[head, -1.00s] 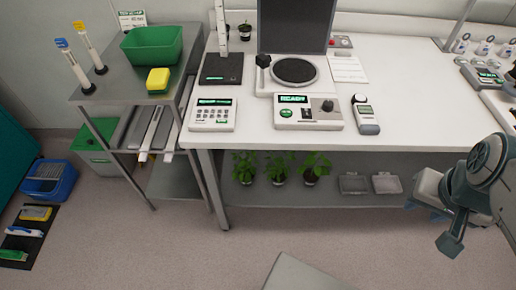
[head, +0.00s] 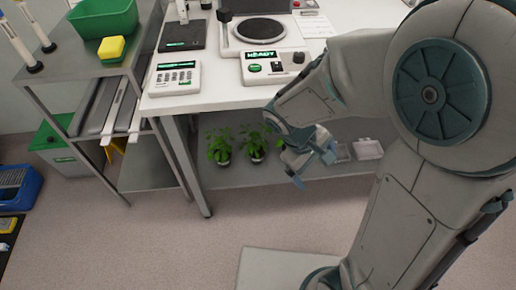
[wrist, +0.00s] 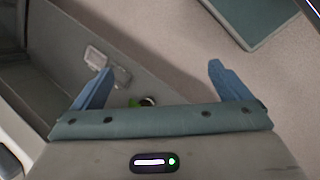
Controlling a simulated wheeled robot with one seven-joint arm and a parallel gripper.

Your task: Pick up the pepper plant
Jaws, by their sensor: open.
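Small green potted plants stand on the lower shelf (head: 218,178) under the white bench. In the head view a left plant (head: 220,147) and a second plant (head: 253,143) show well; a third, to their right, is mostly hidden behind my arm. I cannot tell which is the pepper plant. My gripper (head: 314,168) is open and empty, in front of the shelf and right of the two visible plants. In the wrist view the fingers of my gripper (wrist: 161,68) are spread, and a bit of a green plant (wrist: 145,101) shows just above the gripper body, mostly hidden.
Shallow clear trays (head: 368,149) lie on the shelf right of my gripper; they also show in the wrist view (wrist: 95,57). The bench leg (head: 190,165) stands left of the plants. The bench top (head: 215,75) overhangs them. The floor in front is clear.

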